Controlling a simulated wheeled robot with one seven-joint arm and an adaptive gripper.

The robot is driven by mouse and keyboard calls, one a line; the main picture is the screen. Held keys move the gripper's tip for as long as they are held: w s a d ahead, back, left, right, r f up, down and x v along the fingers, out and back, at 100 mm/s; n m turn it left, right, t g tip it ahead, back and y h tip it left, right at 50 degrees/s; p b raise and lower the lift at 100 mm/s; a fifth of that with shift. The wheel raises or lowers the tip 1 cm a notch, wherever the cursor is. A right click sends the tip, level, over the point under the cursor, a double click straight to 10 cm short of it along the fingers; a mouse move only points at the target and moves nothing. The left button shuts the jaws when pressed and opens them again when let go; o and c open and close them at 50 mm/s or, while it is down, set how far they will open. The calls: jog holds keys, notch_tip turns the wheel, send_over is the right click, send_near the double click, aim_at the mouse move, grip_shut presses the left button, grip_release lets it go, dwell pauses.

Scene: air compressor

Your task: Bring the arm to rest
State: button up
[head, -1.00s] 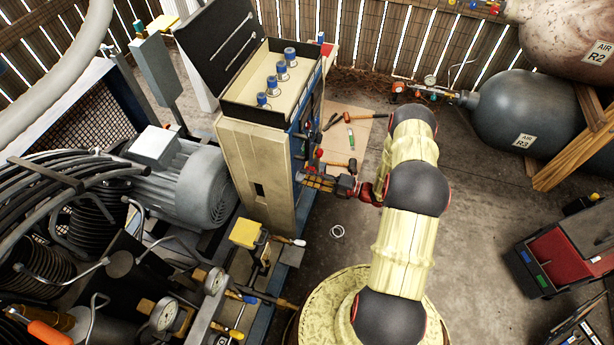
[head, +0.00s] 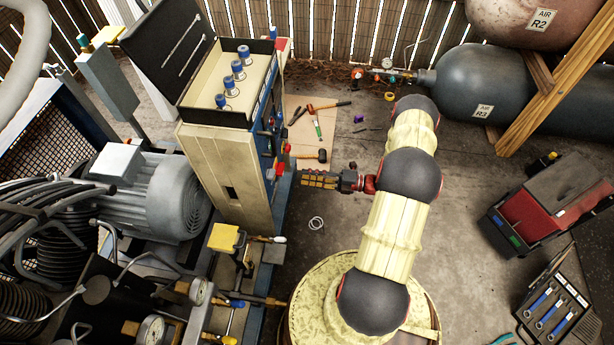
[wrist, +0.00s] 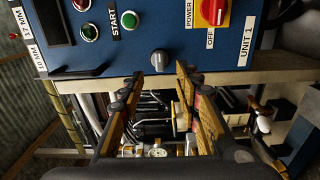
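My arm (head: 392,235) has pale yellow covers and dark round joints, and rises from a round base at the bottom of the head view. My gripper (head: 303,179) points left towards the compressor's control cabinet (head: 215,170), with a small gap to its panel side. In the wrist view the two fingers (wrist: 160,75) are spread apart with nothing between them. The blue panel (wrist: 110,55) is beyond the fingertips, with a green START button (wrist: 89,32), a grey knob (wrist: 158,61) and a red power switch (wrist: 214,12). The fingers appear clear of these controls.
A mat (head: 335,118) with hammers and other tools lies on the floor behind my gripper. Air tanks (head: 480,85) stand at the back right. A red toolbox (head: 545,205) and a case of wrenches (head: 550,310) are at the right. A motor (head: 155,195) stands left of the cabinet.

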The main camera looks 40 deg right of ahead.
dwell(0.4)
jog(key=s+a+f+n+g+y, duration=0.1)
jog(key=s+a+f+n+g, duration=0.25)
jog(key=s+a+n, duration=0.35)
jog(key=s+r+n+g+h, duration=0.1)
jog(key=s+r+n+g, duration=0.55)
jog(key=n, duration=0.65)
notch_tip(320, 180, up, 24)
jog(key=s+a+n+g+h, duration=0.1)
jog(key=n+g+h, duration=0.1)
jog(key=n+h, duration=0.5)
jog(key=s+a+n+g+h, duration=0.2)
jog(key=n+h, duration=0.1)
jog(key=n, duration=0.8)
jog(key=s+a+r+n+t+h, duration=0.1)
jog(key=a+r+n+t, duration=0.2)
jog(key=a+r, duration=0.2)
jog(key=s+a+r+n+t+h, duration=0.1)
jog(key=a+r+n+t, duration=0.2)
jog(key=r, duration=0.9)
jog(key=shift+s+a+r+n+t+h, duration=0.2)
jog(key=shift+a+r+n+t+h, duration=0.3)
jog(key=shift+a, duration=0.7)
